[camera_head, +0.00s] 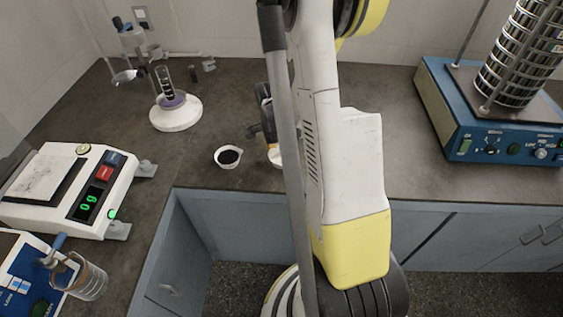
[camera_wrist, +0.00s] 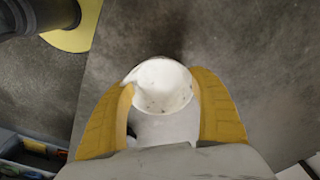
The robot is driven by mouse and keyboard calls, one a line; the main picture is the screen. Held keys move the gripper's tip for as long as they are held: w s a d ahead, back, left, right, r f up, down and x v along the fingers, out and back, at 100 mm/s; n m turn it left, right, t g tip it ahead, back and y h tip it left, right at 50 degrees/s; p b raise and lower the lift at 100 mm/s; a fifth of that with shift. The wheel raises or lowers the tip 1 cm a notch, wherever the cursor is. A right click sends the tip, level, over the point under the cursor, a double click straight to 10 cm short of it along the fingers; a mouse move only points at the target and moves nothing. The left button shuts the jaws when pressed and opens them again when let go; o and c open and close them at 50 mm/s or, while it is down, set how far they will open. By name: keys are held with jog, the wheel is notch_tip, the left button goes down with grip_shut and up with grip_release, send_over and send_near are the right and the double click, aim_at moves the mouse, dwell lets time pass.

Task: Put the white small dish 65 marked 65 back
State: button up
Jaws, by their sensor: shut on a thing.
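A small white dish (camera_wrist: 160,85) is between the yellow fingers of my gripper (camera_wrist: 165,100) in the wrist view. The fingers press on its two sides, and its inside is nearly empty with a few dark specks. No marking on it can be read. In the head view a sliver of this white dish (camera_head: 275,156) shows beside my arm, which hides most of it and of my gripper. Another small white dish (camera_head: 228,157) with black grains in it stands on the bench to the left; its number cannot be read.
A balance (camera_head: 70,190) reading 0 g stands at the left. A round white stand (camera_head: 176,112) with a glass tube is behind the dishes. A blue sieve shaker (camera_head: 490,110) with stacked sieves is at the right. A glass beaker (camera_head: 88,280) is at the lower left. Bench between is clear.

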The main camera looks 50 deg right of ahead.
aim_at(278, 162)
jog(key=shift+f, duration=0.75)
jog(key=shift+f, duration=0.15)
jog(key=o, duration=1.3)
notch_tip(278, 162, up, 11)
jog(key=a+p, duration=0.1)
jog(key=p, duration=0.3)
jog(key=s+a+r+n+t, duration=0.2)
jog(key=a+r+n+t, duration=0.1)
jog(key=a+r+n, duration=0.5)
jog(key=s+a+r+n+t+y, duration=0.1)
jog(key=s+a+r+n+t, duration=0.2)
jog(key=a+r+n, duration=0.6)
jog(key=a+n+t, duration=0.1)
jog(key=a+n, duration=0.1)
jog(key=a, duration=0.5)
jog(key=shift+s+a+r+n, duration=0.15)
jog(key=shift+s+a+n, duration=0.1)
jog(key=shift+n, duration=0.15)
